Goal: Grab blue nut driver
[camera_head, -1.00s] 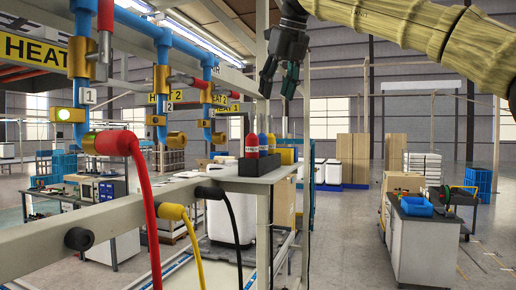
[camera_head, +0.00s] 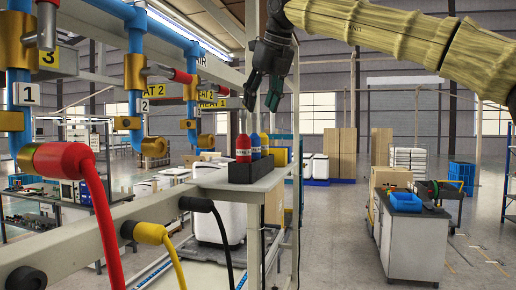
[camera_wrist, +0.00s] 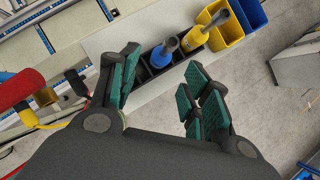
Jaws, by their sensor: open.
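The blue nut driver (camera_head: 256,145) stands upright in a dark holder (camera_head: 252,169), between a red driver (camera_head: 243,148) and a yellow driver (camera_head: 265,143). In the wrist view the blue driver (camera_wrist: 164,51) shows just beyond the gap between my fingertips. The yellow driver (camera_wrist: 204,33) stands to its right there. My gripper (camera_head: 262,98) hangs above the holder with its fingers pointing down. It is open and empty, with green finger pads. I cannot make out the red driver in the wrist view.
The holder sits on a narrow grey shelf (camera_head: 225,180). Yellow and blue bins (camera_wrist: 226,32) stand beside it. Blue pipes with brass fittings (camera_head: 135,70) and a red hose plug (camera_head: 65,158) are at the left. A grey cabinet (camera_head: 408,240) stands at the right.

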